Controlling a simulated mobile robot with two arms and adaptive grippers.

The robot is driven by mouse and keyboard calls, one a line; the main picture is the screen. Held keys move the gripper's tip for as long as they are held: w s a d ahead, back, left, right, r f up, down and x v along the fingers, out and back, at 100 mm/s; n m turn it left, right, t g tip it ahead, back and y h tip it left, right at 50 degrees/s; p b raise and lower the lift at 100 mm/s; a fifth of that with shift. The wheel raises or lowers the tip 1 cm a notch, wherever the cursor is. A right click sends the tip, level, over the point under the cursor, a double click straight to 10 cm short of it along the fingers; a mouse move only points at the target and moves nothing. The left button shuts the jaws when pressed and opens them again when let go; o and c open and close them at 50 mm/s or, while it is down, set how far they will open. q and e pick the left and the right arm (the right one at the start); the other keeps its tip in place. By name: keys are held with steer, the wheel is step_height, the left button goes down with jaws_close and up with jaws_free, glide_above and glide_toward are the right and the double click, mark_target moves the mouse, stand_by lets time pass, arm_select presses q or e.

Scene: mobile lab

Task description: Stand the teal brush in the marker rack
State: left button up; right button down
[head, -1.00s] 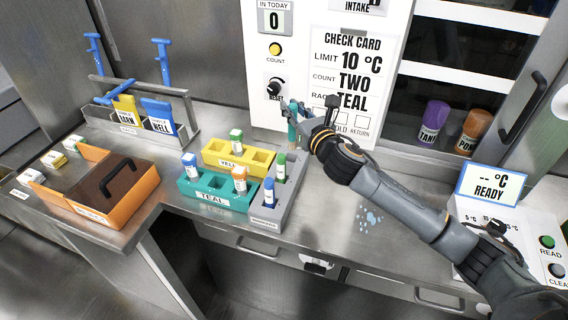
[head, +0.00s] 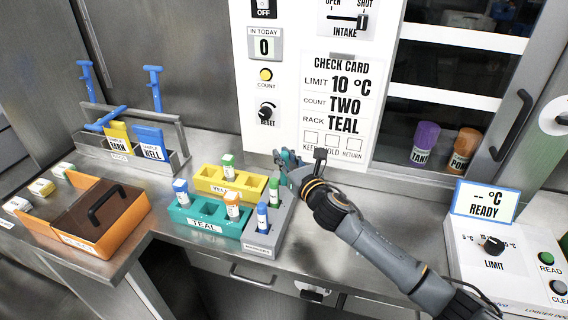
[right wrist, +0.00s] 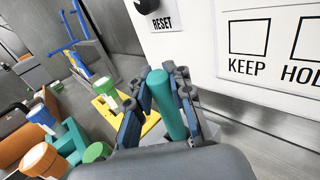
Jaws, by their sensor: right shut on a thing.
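The teal brush (right wrist: 167,103) stands between the fingers of my right gripper (right wrist: 160,95) in the right wrist view, its rounded end showing above them. My right gripper (head: 284,160) is shut on it behind the marker rack in the head view, where only a bit of teal (head: 290,156) shows. The brush's lower end is hidden. The grey marker rack (head: 262,241) stands at the right end of the teal and yellow racks. It holds a blue marker (head: 262,217) in front and a green marker (head: 274,188) at the back. My left gripper is not in view.
The yellow rack (head: 208,186) and teal rack (head: 181,214) hold several capped vials. An orange box (head: 130,222) lies to the left. A panel with the check card (head: 343,68) rises behind my gripper.

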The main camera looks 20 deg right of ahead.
steer(key=shift+f, duration=0.7)
steer(key=c, duration=1.7)
jaws_free()
steer(key=shift+f, duration=0.1)
steer(key=o, duration=0.5)
steer(key=shift+f+b, duration=0.1)
steer(key=shift+b, duration=0.2)
steer(key=s+d+b, duration=0.1)
steer(key=s+d, duration=0.1)
steer(key=s, duration=1.1)
steer(key=shift+s+d, duration=0.3)
steer(key=shift+d, duration=0.1)
